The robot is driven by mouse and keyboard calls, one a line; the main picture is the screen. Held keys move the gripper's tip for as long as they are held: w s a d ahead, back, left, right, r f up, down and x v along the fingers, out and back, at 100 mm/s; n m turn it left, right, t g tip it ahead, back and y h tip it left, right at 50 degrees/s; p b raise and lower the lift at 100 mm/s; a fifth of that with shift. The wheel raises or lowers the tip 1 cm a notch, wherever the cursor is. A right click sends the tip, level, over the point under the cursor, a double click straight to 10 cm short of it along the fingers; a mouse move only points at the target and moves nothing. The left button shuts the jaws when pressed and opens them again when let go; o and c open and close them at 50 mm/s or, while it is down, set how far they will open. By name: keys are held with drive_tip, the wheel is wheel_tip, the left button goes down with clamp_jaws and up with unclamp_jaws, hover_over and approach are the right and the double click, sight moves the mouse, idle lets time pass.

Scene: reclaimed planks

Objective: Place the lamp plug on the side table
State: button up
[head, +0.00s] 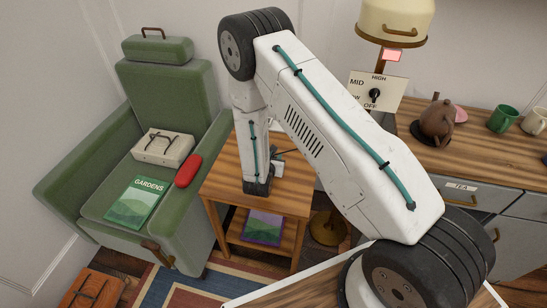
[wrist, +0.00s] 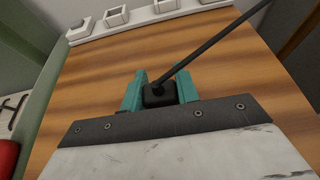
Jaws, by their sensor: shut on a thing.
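The lamp plug (wrist: 159,95) is a small black block with a dark cord (wrist: 205,48) running up and right. My gripper (wrist: 160,91) has two teal fingers, shut on the plug from both sides. The side table (head: 222,179) is a wooden table beside the green armchair; its top fills much of the wrist view (wrist: 90,95). The plug is over the tabletop, low and close to it; I cannot tell if it touches. In the head view my gripper (head: 260,188) is at the tabletop, and the plug is hidden there.
A white socket strip (wrist: 132,19) runs along the tabletop's far edge. A purple-green book (head: 262,227) lies on the lower shelf. The armchair (head: 172,85) holds a book, a box and a red case. A brass-based lamp (head: 330,228) stands right, its pole hidden by my arm.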

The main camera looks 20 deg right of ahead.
drive_tip(key=shift+f, duration=0.1)
drive_tip(key=o, duration=1)
drive_tip(key=shift+c, duration=0.2)
